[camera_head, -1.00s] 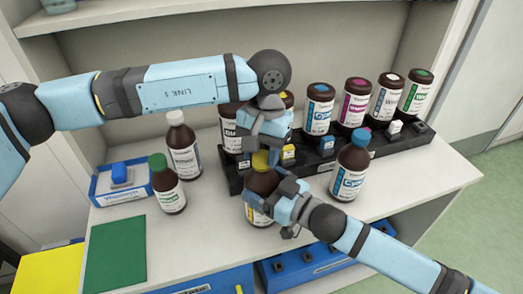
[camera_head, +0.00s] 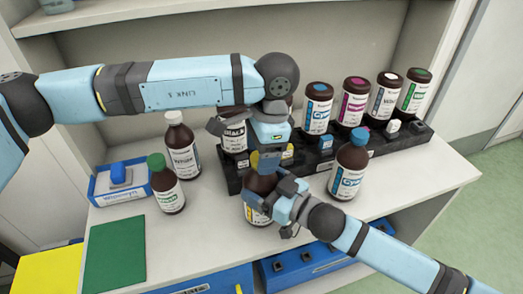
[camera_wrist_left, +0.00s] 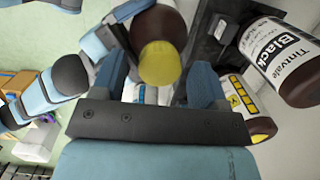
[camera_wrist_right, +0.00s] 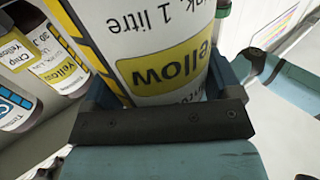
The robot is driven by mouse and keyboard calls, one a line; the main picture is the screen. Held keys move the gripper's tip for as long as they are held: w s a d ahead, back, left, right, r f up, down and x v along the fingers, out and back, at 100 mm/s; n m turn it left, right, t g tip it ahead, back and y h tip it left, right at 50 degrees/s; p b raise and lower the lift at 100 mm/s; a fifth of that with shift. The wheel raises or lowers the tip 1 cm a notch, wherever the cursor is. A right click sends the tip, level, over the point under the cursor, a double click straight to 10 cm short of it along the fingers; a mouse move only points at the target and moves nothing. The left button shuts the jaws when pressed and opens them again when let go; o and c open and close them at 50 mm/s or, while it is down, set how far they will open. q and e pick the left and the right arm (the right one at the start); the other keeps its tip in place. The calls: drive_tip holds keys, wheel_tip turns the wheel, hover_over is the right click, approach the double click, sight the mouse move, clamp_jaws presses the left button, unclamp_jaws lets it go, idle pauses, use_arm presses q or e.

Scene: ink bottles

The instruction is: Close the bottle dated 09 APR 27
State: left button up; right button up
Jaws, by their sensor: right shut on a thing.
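A brown bottle (camera_head: 257,184) with a yellow-banded label stands at the front of the table. Its label (camera_wrist_right: 165,70) reads "Yellow" upside down in the right wrist view; I see no readable date. My right gripper (camera_head: 283,196) is shut on this bottle's body. A yellow cap (camera_head: 266,160) shows at the bottle's top; I cannot tell how tightly it sits. My left gripper (camera_head: 268,148) is directly above, pointing down. In the left wrist view its fingers (camera_wrist_left: 160,68) are apart on either side of the cap (camera_wrist_left: 160,63), with gaps showing.
A black rack (camera_head: 320,157) with several bottles and coloured blocks runs behind. A blue-capped bottle (camera_head: 349,168) stands to the right. White-capped (camera_head: 181,147) and green-capped (camera_head: 166,186) bottles stand left, near a blue tray (camera_head: 98,187). A green mat (camera_head: 114,252) lies front left.

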use_arm(q)
drive_tip(key=shift+r, duration=2.2)
drive_tip(key=shift+n, duration=0.3)
drive_tip(key=shift+c, duration=0.2)
